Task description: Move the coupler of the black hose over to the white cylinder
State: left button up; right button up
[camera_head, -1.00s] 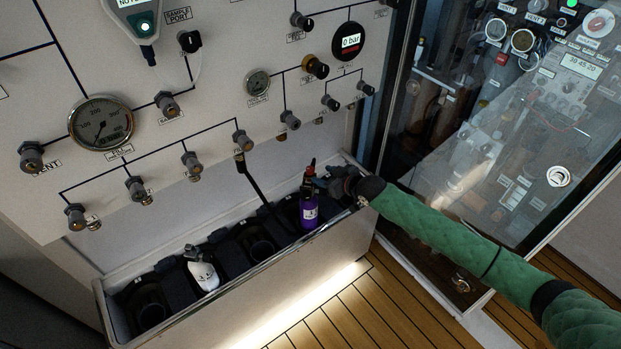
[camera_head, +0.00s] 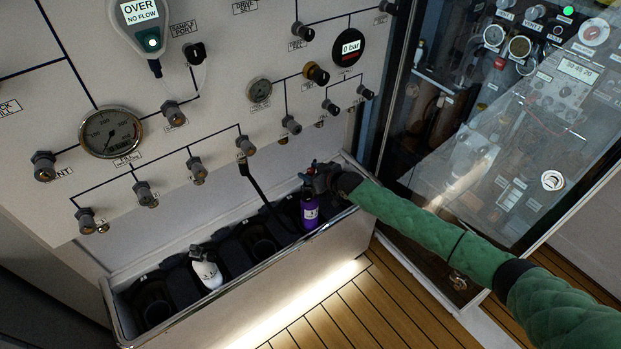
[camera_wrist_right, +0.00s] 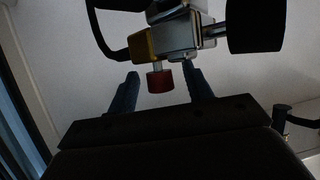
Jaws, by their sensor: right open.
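The white cylinder (camera_head: 207,273) stands upright in the trough, left of the purple cylinder (camera_head: 310,212). The black hose (camera_head: 256,185) hangs from a panel fitting and runs down into the trough towards the purple cylinder; its lower end is hard to make out. My right gripper (camera_head: 318,178) is open at the purple cylinder's top. In the right wrist view its two fingers (camera_wrist_right: 162,92) stand either side of a red knob (camera_wrist_right: 160,81), under a yellow and metal block (camera_wrist_right: 172,38) that looks like the coupler. I cannot tell whether they touch. My left gripper is out of view.
The metal trough (camera_head: 245,280) has several dark cylinder slots. The panel above carries gauges (camera_head: 111,133) and protruding knobs (camera_head: 197,170). A glass-fronted cabinet (camera_head: 480,170) stands close on the right, beside my right arm. The wooden floor (camera_head: 370,300) in front is clear.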

grip_shut()
jog(key=shift+w, duration=0.1)
jog(key=shift+r, duration=0.1)
dwell(0.3)
